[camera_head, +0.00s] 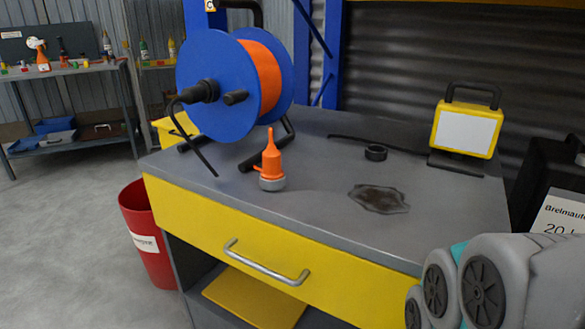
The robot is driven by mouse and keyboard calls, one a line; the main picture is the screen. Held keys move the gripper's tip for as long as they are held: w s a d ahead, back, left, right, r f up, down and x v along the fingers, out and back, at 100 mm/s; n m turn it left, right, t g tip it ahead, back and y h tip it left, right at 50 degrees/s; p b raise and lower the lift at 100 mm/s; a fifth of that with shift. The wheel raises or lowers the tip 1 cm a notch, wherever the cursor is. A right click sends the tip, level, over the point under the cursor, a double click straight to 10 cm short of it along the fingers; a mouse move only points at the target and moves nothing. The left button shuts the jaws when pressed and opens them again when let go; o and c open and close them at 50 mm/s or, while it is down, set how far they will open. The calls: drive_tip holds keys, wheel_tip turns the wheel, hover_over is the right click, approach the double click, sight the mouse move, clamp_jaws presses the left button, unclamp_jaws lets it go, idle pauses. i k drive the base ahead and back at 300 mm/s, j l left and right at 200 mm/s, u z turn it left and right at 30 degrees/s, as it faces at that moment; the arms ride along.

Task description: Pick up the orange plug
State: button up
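The orange plug (271,160) stands upright on the grey top of the yellow-fronted workbench (315,211), near its front left edge. It has a grey base ring and a thin tip pointing up. It stands just in front of the blue cable reel with the orange drum. Grey and teal rounded links of my arm show at the lower right corner, well apart from the plug. My gripper is not in view.
The cable reel (218,88) with its black stand is close behind the plug. A red bin (147,230) stands left of the bench. Floor at left is clear.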

sight(272, 170)
drive_tip(key=i+u, duration=0.1)
drive_tip(key=u, duration=0.8)
